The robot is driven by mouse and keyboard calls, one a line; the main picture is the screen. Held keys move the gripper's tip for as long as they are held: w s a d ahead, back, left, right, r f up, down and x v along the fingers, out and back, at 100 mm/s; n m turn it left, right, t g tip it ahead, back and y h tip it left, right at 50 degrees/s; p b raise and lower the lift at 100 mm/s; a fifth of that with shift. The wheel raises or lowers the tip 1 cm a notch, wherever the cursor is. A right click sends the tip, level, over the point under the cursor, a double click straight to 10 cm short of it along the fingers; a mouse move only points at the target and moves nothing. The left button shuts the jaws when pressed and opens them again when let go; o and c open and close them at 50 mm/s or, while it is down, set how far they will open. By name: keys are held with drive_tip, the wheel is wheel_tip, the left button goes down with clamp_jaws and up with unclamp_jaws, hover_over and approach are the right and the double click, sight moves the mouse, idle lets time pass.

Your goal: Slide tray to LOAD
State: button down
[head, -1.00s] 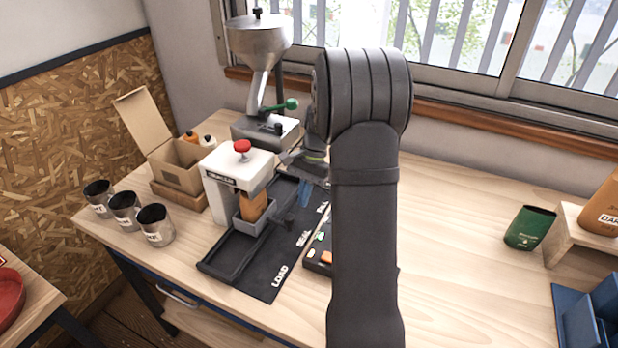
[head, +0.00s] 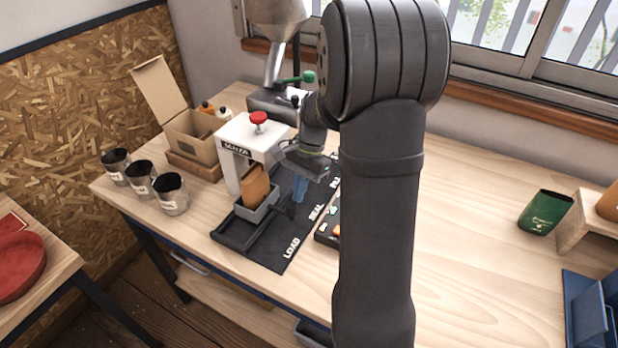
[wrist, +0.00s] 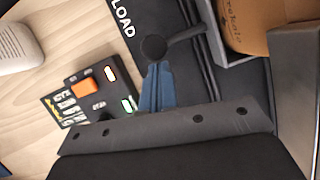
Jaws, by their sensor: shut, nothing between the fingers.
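The grey tray (head: 263,210) sits in the dark rail base (head: 232,233), between the white sealer (head: 247,147) and the LOAD end. A brown pouch (head: 256,186) stands in the tray, leaning slightly. In the wrist view, the tray (wrist: 222,45) and pouch (wrist: 268,22) are at upper right. A dark rod with a round knob (wrist: 153,47) reaches out from the tray side. My gripper (head: 297,203) has blue fingers, shut and empty, pointing down beside the rod. In the wrist view its fingertips (wrist: 158,66) are right by the knob; I cannot tell whether they touch.
A small panel with coloured buttons (wrist: 87,88) lies close beside my fingers. Several metal cups (head: 172,193) and an open cardboard box (head: 193,140) stand left. A grinder (head: 276,85) stands behind. The bench's right side has free room before the green pouch (head: 545,212).

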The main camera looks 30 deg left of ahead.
drive_tip(key=s, duration=0.6)
drive_tip(key=shift+s, duration=0.4)
drive_tip(key=w, duration=0.4)
drive_tip(key=shift+w+d+r, duration=0.25)
drive_tip(key=shift+w+d, duration=0.1)
drive_tip(key=shift+w, duration=0.05)
drive_tip(key=v, duration=0.9)
drive_tip(key=shift+r, duration=0.3)
drive_tip(key=x, duration=1)
drive_tip(key=shift+s, duration=0.1)
drive_tip(key=s, duration=0.2)
drive_tip(key=shift+s+a+f, duration=0.1)
drive_tip(key=shift+s+a, duration=0.1)
drive_tip(key=shift+s, duration=0.05)
drive_tip(key=shift+s+a, duration=0.1)
drive_tip(key=shift+s, duration=0.6)
